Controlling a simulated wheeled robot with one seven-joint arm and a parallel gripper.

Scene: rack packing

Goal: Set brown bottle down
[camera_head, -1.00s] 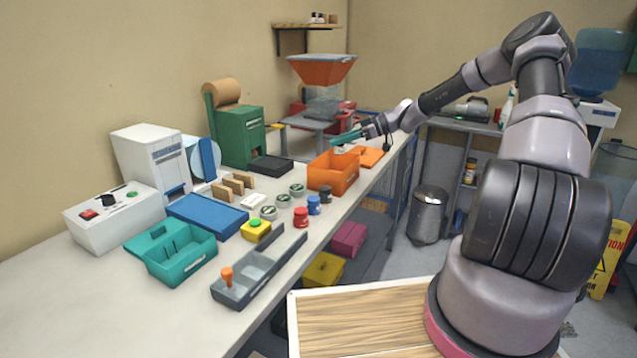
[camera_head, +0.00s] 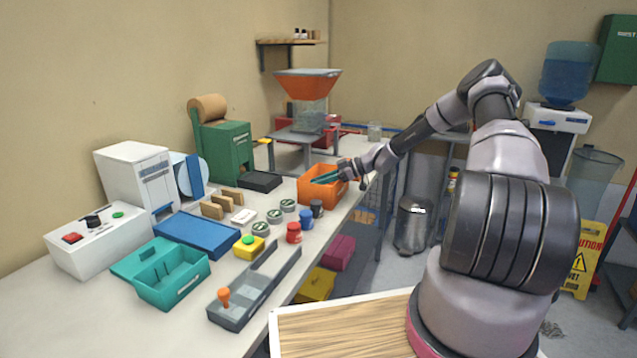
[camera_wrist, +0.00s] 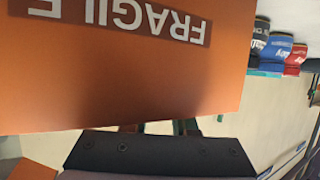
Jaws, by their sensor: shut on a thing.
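An orange crate (camera_head: 318,197) stands at the far right of the bench. In the wrist view its wall (camera_wrist: 120,95) fills the upper left, with an upside-down FRAGILE label. My gripper (camera_head: 326,178) reaches over the crate from the right, its teal fingers low in the opening. In the wrist view my gripper (camera_wrist: 158,127) is mostly hidden behind the orange wall. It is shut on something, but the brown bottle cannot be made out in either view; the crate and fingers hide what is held.
Red (camera_head: 294,233), blue (camera_head: 305,219) and dark (camera_head: 317,208) jars stand just in front of the crate. A black tray (camera_head: 260,181) lies to its left and a hopper stand (camera_head: 308,120) rises behind. The bench's right edge is close by.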

